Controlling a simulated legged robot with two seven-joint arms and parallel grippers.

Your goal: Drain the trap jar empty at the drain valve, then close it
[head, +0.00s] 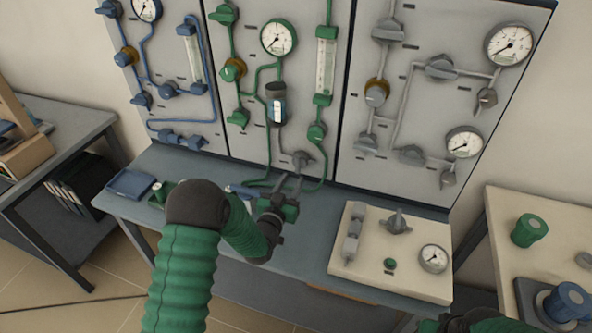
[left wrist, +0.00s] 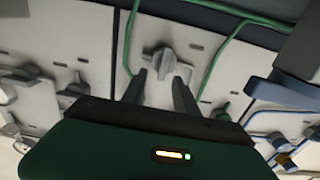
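The trap jar (head: 277,104) is a dark-capped vessel on the middle panel with green piping; a pale patch shows on its front, and its fill level is unclear. The drain valve (head: 301,159) is a grey handle low on that panel, below the jar. My left gripper (head: 290,182) is open and empty just in front of it. In the left wrist view, the drain valve's handle (left wrist: 160,60) lies just beyond and between the fingertips (left wrist: 160,76), with no clear contact. My right arm shows only in part at the bottom right of the head view; its fingers cannot be made out.
A blue panel (head: 165,65) stands left and a grey panel (head: 425,55) right. Green tubing curves around the drain valve. A cream control box (head: 380,268) sits on the bench to the right, and a blue tray (head: 130,184) at the left end.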

